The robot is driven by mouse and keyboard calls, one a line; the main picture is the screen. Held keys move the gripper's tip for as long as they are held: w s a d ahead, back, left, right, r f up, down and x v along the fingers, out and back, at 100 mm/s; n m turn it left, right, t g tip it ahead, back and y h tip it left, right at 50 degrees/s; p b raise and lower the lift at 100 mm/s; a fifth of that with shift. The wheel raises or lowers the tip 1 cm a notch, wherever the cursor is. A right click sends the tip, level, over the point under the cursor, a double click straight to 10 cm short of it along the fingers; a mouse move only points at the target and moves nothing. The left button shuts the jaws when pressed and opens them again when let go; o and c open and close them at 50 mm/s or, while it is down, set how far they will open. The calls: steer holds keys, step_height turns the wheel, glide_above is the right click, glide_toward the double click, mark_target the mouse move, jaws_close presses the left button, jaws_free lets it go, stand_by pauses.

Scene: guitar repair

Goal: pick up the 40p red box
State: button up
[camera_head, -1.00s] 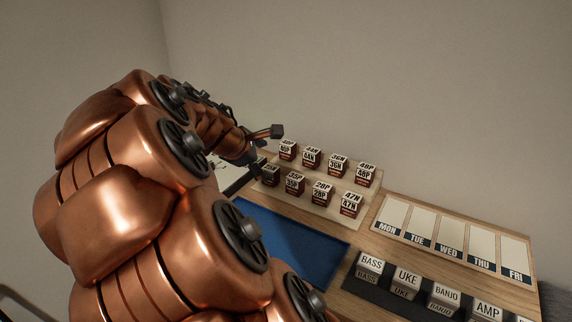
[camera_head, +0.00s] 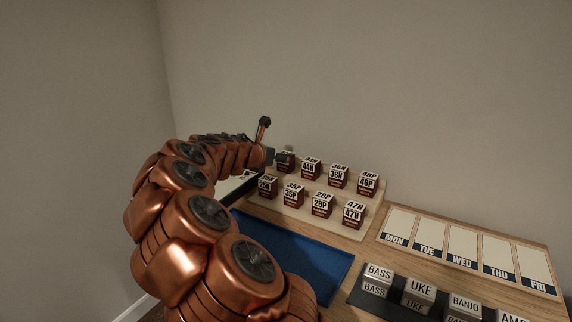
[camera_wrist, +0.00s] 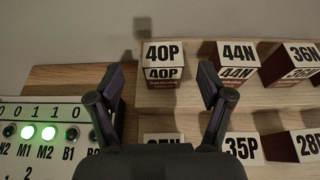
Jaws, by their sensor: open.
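The 40P red box (camera_wrist: 163,60), dark red with a white label on its top and front, stands at the left end of the back row on the stepped wooden rack. In the head view the 40P box (camera_head: 286,164) is partly hidden by my gripper. My gripper (camera_head: 275,139) is open and empty at the rack's left end. In the wrist view my gripper's fingers (camera_wrist: 160,82) are spread wide, one to each side of the box's column. The box shows beyond the fingertips, with nothing between the fingers touching it.
The 44N box (camera_wrist: 238,60) is close to the right of the 40P box. The 35P box (camera_head: 293,195) and others stand in the front row. A panel with green lights (camera_wrist: 38,132) is at left. A blue mat (camera_head: 290,255) lies clear in front of the rack (camera_head: 350,232).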

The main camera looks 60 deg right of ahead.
mark_target(282, 167)
steer(key=x, duration=0.4)
steer(key=shift+s+a+f+b, duration=0.15)
steer(key=shift+s+f+b, duration=0.1)
steer(key=shift+s+b, duration=0.1)
steer(key=shift+w+d+f, duration=0.15)
steer(key=shift+d+f, duration=0.1)
steer(key=shift+d, duration=0.4)
steer(key=c, duration=1.3)
